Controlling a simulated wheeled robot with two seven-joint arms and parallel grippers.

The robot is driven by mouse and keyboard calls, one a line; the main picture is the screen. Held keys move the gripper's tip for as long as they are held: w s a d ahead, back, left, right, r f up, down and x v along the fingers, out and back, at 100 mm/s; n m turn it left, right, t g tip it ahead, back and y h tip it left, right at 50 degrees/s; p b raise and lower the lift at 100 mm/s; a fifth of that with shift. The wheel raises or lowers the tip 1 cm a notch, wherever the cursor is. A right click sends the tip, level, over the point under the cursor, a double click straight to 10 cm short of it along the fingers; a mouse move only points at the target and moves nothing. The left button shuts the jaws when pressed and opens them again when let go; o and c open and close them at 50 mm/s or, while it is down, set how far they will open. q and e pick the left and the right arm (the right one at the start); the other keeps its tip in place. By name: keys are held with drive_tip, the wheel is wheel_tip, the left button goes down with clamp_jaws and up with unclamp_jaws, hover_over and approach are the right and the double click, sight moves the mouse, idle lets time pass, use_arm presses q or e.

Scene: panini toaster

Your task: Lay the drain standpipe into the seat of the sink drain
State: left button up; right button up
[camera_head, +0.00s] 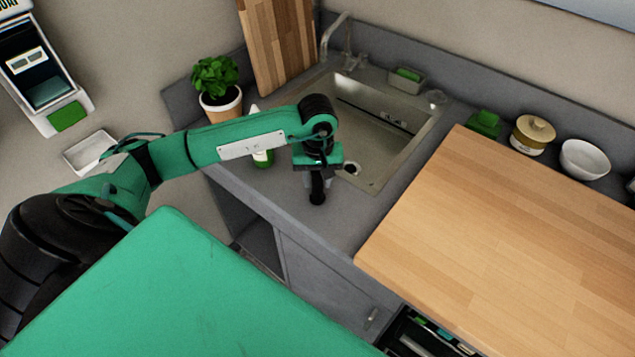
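The sink (412,150) is a metal basin set in the grey counter. A small round pale and dark spot (352,168) shows low in the basin beside my gripper; it may be the drain, partly hidden by my wrist. My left gripper (317,186) points down over the front left rim of the sink. A dark, short cylinder-like piece shows at its fingertips; I cannot tell whether it is the drain standpipe or part of the gripper. Whether the fingers are open or shut is unclear. No standpipe can be made out elsewhere. My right gripper is out of view.
A tap (338,40) stands behind the sink, with a sponge holder (406,80) at its back rim. A potted plant (217,88), a cutting board (277,45) and a bottle (263,158) are left. A wooden top (510,240) with clear room lies right.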

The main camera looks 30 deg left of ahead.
use_arm(q)
drive_tip(key=c, duration=0.5)
drive_tip(key=shift+r, duration=0.2)
drive_tip(key=shift+r+p, duration=0.3)
drive_tip(key=shift+r, duration=1.3)
